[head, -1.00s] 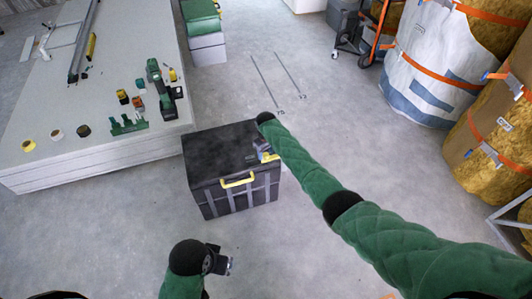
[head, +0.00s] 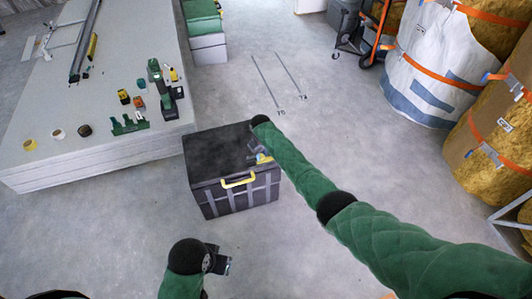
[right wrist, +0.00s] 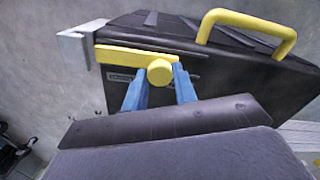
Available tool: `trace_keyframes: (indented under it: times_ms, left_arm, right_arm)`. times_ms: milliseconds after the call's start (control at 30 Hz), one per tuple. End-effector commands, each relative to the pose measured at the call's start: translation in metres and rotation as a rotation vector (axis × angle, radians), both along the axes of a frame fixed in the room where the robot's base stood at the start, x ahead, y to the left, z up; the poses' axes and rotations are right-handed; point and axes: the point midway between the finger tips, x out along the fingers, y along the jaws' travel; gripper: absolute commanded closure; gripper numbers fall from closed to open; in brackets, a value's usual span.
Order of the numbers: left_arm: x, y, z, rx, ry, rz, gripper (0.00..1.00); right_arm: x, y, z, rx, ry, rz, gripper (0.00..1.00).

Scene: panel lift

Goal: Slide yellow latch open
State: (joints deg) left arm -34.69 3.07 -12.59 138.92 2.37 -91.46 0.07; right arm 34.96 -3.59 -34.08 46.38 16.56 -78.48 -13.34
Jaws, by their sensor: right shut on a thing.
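The yellow latch (right wrist: 135,57) is a flat bar with a round knob on the side of a black case (right wrist: 205,85). In the head view the case (head: 215,155) stands on the floor. My right gripper (right wrist: 160,80), with blue fingers, is shut on the latch's knob, one finger on each side. One end of the bar lies at a grey metal bracket (right wrist: 77,47) on the case edge. In the head view my right gripper (head: 260,153) is small and partly hidden by its arm. My left gripper (head: 225,264) is away from the case, low in the picture; its fingers are unclear.
A yellow handle (head: 238,180) is on the case front. A stack of boards (head: 95,158) with tools and tape rolls stands left of the case. Wrapped insulation bales (head: 430,70) stand at the right. The floor behind the case is mostly clear.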

Motion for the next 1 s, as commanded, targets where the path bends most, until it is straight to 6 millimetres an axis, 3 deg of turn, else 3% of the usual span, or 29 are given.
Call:
trace_keyframes:
  times_ms: [267,300,400,767,1000]
  left_arm:
    - [-0.001,0.004,0.006,0.007,0.004,0.005,0.64]
    - [-0.001,0.004,0.006,0.006,0.004,0.005,0.64]
    - [-0.001,0.004,0.006,0.005,0.005,0.004,0.64]
    - [-0.001,0.003,0.003,0.005,0.009,0.005,0.64]
    - [-0.001,0.003,0.003,0.005,0.008,0.005,0.64]
  right_arm:
    - [-0.002,0.007,0.000,0.002,-0.001,0.001,1.00]
    - [-0.002,0.008,0.000,0.002,-0.001,0.001,0.70]
    - [-0.003,0.008,0.000,0.001,0.000,0.001,0.51]
    - [-0.002,0.006,0.003,0.001,-0.001,0.000,0.50]
    - [-0.001,0.007,0.035,0.001,-0.003,0.000,0.50]
